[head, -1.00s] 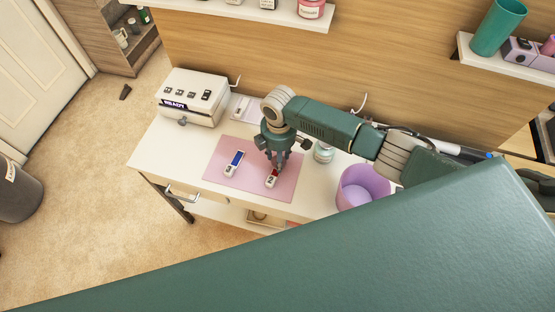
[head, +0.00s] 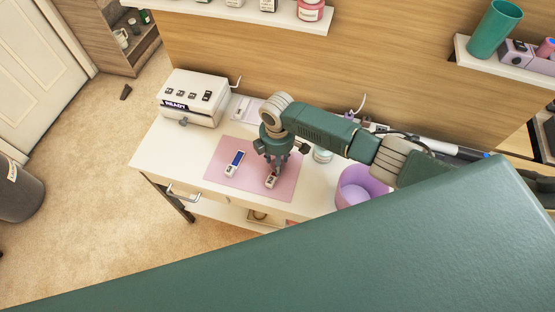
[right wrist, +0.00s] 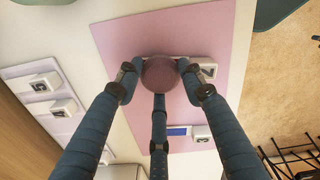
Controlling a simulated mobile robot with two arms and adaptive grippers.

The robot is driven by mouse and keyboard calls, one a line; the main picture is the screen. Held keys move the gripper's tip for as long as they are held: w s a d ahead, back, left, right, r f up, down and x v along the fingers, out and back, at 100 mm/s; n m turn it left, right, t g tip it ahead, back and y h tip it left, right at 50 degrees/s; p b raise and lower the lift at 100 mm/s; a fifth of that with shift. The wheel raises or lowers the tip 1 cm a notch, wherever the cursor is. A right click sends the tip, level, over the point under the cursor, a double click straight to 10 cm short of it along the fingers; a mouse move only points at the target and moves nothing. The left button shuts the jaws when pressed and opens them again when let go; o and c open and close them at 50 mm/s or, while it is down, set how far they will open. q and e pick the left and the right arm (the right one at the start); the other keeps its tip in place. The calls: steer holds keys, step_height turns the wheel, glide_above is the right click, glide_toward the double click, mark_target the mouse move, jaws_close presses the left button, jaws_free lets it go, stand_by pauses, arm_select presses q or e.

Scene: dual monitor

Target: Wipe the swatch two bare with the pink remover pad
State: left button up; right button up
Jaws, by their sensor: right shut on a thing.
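Swatch two (head: 271,182) is a small white block marked 2, lying on the pink mat (head: 222,181). It also shows in the right wrist view (right wrist: 208,70), partly covered by the pad. My right gripper (head: 276,166) points down over the swatch's far end. In the right wrist view, its fingers are shut on the round, dusky pink remover pad (right wrist: 160,74), which is over the swatch's coloured part. Whether any colour is left under the pad is hidden. My left gripper is not in view.
A blue swatch (head: 235,162) lies left of swatch two on the mat. A white box marked READY (head: 193,98) stands at the back left. A jar (head: 323,154) and a purple bin (head: 363,186) stand to the right. The mat's front is clear.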

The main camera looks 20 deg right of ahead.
steer(key=shift+w+d+f, duration=0.15)
steer(key=shift+w+d, duration=0.15)
steer(key=shift+w, duration=0.05)
steer(key=shift+s+a+p, duration=0.4)
steer(key=shift+s+p, duration=0.05)
steer(key=shift+s, duration=0.05)
steer(key=shift+w+d+f, duration=0.1)
steer(key=shift+f, duration=0.05)
steer(key=shift+w+d+b, duration=0.3)
steer(key=shift+w+b, duration=0.1)
steer(key=shift+b, duration=0.05)
steer(key=shift+s+a+p, duration=0.2)
steer(key=shift+p, duration=0.15)
steer(key=shift+s+a, duration=0.25)
steer(key=shift+s, duration=0.05)
steer(key=shift+w+d+f, duration=0.2)
steer(key=shift+w+d, duration=0.05)
steer(key=shift+w, duration=0.05)
steer(key=shift+w+d, duration=0.25)
